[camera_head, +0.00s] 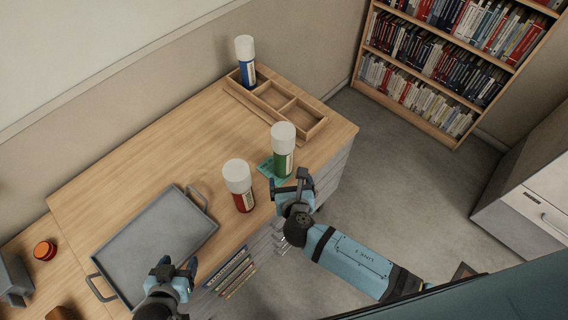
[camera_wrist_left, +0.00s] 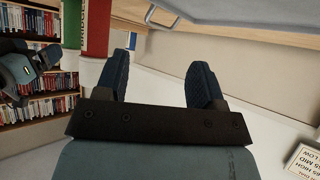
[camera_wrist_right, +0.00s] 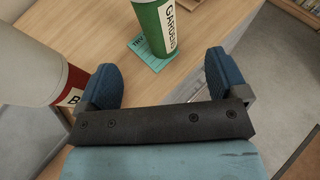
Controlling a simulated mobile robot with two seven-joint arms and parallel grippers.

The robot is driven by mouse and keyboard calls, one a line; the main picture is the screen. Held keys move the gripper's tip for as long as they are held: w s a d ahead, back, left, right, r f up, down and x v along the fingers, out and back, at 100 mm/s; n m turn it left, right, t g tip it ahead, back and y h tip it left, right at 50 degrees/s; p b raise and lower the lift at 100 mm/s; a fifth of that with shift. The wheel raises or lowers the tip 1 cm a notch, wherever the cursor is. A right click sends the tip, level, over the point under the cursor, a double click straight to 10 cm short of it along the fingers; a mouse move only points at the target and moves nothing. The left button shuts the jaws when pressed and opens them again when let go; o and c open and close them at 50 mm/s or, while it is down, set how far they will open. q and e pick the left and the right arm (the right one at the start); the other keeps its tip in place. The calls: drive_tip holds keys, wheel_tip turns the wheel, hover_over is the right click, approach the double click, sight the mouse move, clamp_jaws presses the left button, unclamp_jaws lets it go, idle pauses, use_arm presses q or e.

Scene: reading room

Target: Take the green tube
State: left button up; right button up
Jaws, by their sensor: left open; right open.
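The green tube (camera_head: 283,162) has a white cap and stands upright on a teal card (camera_head: 266,168) near the right front edge of the wooden cabinet top. In the right wrist view the green tube (camera_wrist_right: 155,27) stands ahead of the fingers, its label partly reading "GARDEN". My right gripper (camera_head: 291,184) is open and empty, just in front of the green tube and apart from it. My left gripper (camera_head: 174,268) is open and empty beside the grey tray's front edge. The left wrist view shows its spread fingers (camera_wrist_left: 161,82) with nothing between them.
A red tube (camera_head: 240,184) with a white cap stands left of the green one, close to my right gripper's left finger. A blue tube (camera_head: 246,62) stands in a wooden compartment tray (camera_head: 300,125) at the back. A grey tray (camera_head: 150,245) covers the left part.

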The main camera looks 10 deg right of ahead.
sight(284, 161)
drive_tip(key=b+x, duration=0.3)
drive_tip(key=x, duration=0.3)
drive_tip(key=shift+w+f, duration=0.2)
drive_tip(key=shift+f, duration=0.1)
drive_tip(key=shift+w+b, duration=0.2)
drive_tip(key=shift+b, duration=0.1)
use_arm(q)
drive_tip(key=shift+m, duration=0.3)
drive_tip(key=f+b, duration=0.2)
drive_tip(key=f, duration=0.1)
drive_tip(key=d+f+b, duration=0.1)
drive_tip(key=f+b, duration=0.1)
drive_tip(key=f, duration=0.1)
drive_tip(key=shift+w+d+f, duration=0.15)
drive_tip(key=shift+f, duration=0.1)
use_arm(e)
drive_tip(key=x, duration=0.4)
drive_tip(key=shift+w+a+f, duration=0.15)
drive_tip(key=shift+w+a, duration=0.05)
drive_tip(key=shift+a, duration=0.05)
use_arm(q)
drive_tip(key=shift+w+d+f+h+b, duration=0.1)
drive_tip(key=shift+d+f+h+b, duration=0.1)
drive_tip(key=shift+h+b, duration=0.15)
use_arm(e)
drive_tip(key=shift+w, duration=0.45)
use_arm(q)
drive_tip(key=shift+r, duration=0.25)
